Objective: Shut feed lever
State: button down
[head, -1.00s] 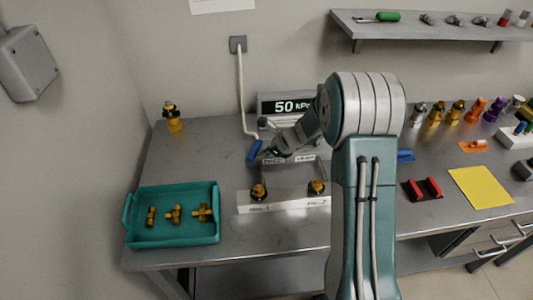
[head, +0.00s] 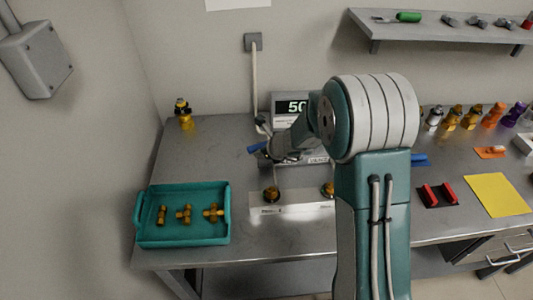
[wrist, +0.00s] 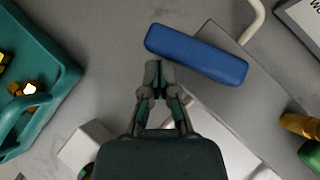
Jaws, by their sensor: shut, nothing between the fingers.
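The feed lever appears to be the blue handle (head: 256,148) at the left of the grey unit on the bench, below the white pipe. In the wrist view the blue bar (wrist: 197,54) lies slanted just beyond my fingertips. My gripper (wrist: 158,68) is shut and empty, its tips close to the bar's near left side; I cannot tell whether they touch. In the head view my gripper (head: 272,153) is beside the handle and hides part of it.
A teal tray (head: 183,241) with brass fittings stands front left. A white block (head: 295,207) with brass fittings is in front of the unit. A display (head: 290,105) stands behind my arm. A yellow-and-black fitting (head: 185,118) stands back left. The bench between tray and pipe is clear.

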jog(key=shift+w+a, duration=0.2)
jog(key=shift+w, duration=0.3)
jog(key=shift+w+a, duration=0.3)
jog(key=shift+a, duration=0.35)
jog(key=shift+w+d, duration=0.1)
jog(key=shift+d, duration=0.1)
